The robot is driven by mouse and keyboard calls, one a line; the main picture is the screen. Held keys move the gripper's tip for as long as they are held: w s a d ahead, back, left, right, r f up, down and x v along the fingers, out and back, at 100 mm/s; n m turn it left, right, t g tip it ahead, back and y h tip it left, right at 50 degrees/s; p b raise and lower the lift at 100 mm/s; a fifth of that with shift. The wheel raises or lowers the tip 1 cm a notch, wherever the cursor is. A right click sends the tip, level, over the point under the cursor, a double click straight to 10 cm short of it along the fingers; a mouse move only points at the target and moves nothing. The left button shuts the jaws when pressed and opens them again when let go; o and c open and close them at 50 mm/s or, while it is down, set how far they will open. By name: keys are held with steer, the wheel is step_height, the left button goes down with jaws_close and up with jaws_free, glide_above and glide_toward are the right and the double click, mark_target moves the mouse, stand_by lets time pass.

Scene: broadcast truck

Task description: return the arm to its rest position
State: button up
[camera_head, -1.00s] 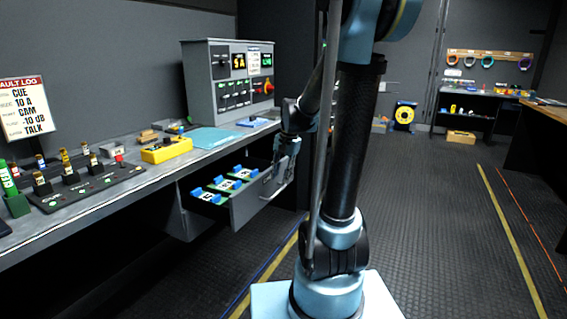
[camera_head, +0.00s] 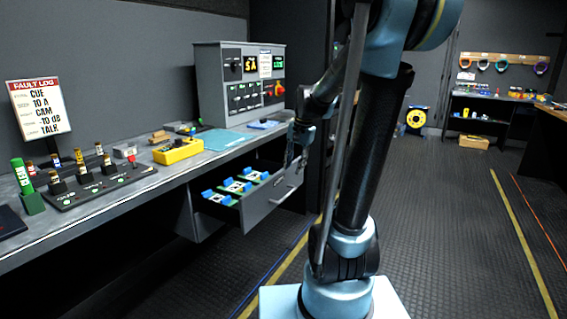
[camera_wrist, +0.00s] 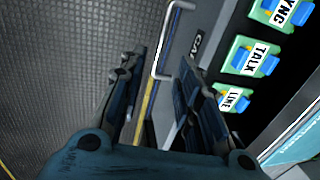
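My gripper (camera_head: 291,161) is at the end of my bent arm, close to the front of the open drawer (camera_head: 262,206). In the wrist view my gripper (camera_wrist: 160,68) has its two dark fingers apart, with nothing held between them. The drawer's handle (camera_wrist: 158,45) shows beyond the fingertips. Whether a finger touches the handle I cannot tell. The drawer holds green and blue modules, labelled TALK (camera_wrist: 258,60) and LINE in the wrist view. My arm's links cover part of the area behind the gripper in the head view.
The desk (camera_head: 110,205) above the drawer bears a yellow device (camera_head: 178,151), a teal mat (camera_head: 222,139), a grey control panel (camera_head: 240,85), a black connector board (camera_head: 95,185) and a fault log sign (camera_head: 38,108). Open floor (camera_head: 440,230) lies to the right.

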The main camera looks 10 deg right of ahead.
steer(key=s+d+f+n, duration=0.1)
steer(key=s+f+n, duration=0.1)
steer(key=s, duration=0.6)
steer(key=s+d+f+n+h, duration=0.1)
steer(key=s+d+f+n, duration=0.1)
steer(key=s+f, duration=0.3)
steer(key=s+d+f+n+t, duration=0.1)
steer(key=s+d+f+n, duration=0.1)
steer(key=s, duration=0.8)
steer(key=shift+s+d+f+n+h, duration=0.15)
steer(key=shift+s+f+n+h, duration=0.25)
steer(key=shift+f+n, duration=0.3)
steer(key=shift+w+f, duration=0.1)
steer(key=shift+w+f, duration=0.15)
steer(key=shift+w, duration=0.2)
